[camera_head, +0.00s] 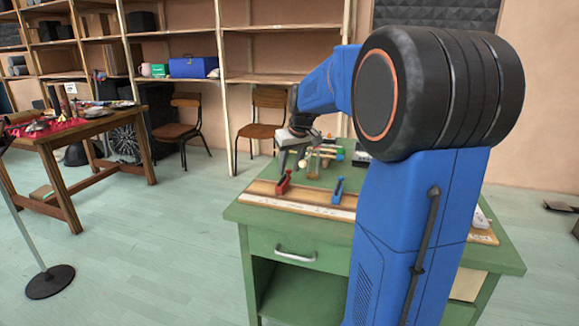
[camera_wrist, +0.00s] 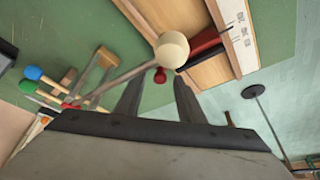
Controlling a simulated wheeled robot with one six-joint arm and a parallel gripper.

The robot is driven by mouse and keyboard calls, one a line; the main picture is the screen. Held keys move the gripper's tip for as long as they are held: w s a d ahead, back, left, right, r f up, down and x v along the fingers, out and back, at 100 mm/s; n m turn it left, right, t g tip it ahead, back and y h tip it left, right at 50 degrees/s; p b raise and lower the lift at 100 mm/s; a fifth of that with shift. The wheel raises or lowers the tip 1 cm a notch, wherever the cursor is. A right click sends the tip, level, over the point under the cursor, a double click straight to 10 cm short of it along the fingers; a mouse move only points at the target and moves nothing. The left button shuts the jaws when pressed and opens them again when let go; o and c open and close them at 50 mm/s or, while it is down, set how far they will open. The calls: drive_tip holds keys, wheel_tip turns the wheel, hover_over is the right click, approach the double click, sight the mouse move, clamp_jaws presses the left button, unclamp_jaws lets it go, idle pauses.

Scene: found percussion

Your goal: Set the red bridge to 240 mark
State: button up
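The red bridge (camera_head: 283,183) stands on a wooden board (camera_head: 262,187) with a pale marked strip along its front, at the left part of the green bench. In the wrist view the dark red bridge (camera_wrist: 207,42) shows beyond the fingertips, partly behind a cream mallet head. The marked strip (camera_wrist: 238,35) carries small dark marks, too small to read, so I cannot tell which one is 240. My gripper (camera_head: 292,160) points down above the bridge; in the wrist view its two fingers (camera_wrist: 161,80) are apart with nothing held between them. Contact with the bridge cannot be told.
A blue bridge (camera_head: 337,188) stands to the right on the board. A small red knob (camera_wrist: 160,75) shows between the fingers. My arm hides the bench's right part.

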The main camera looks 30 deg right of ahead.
drive_tip(key=shift+r, duration=0.1)
drive_tip(key=d+v, duration=0.1)
drive_tip(key=v, duration=1.6)
drive_tip(key=shift+a, duration=0.45)
drive_tip(key=shift+s+a, duration=0.1)
drive_tip(key=s+a+f, duration=1)
drive_tip(key=s+f, duration=0.2)
drive_tip(key=s, duration=0.1)
drive_tip(key=s+a+f+n, duration=0.1)
drive_tip(key=s+a+f, duration=0.9)
drive_tip(key=s+f, duration=0.2)
drive_tip(key=shift+s+a+y, duration=0.25)
drive_tip(key=shift+s+y, duration=0.05)
drive_tip(key=shift+s, duration=0.55)
drive_tip(key=shift+d, duration=0.1)
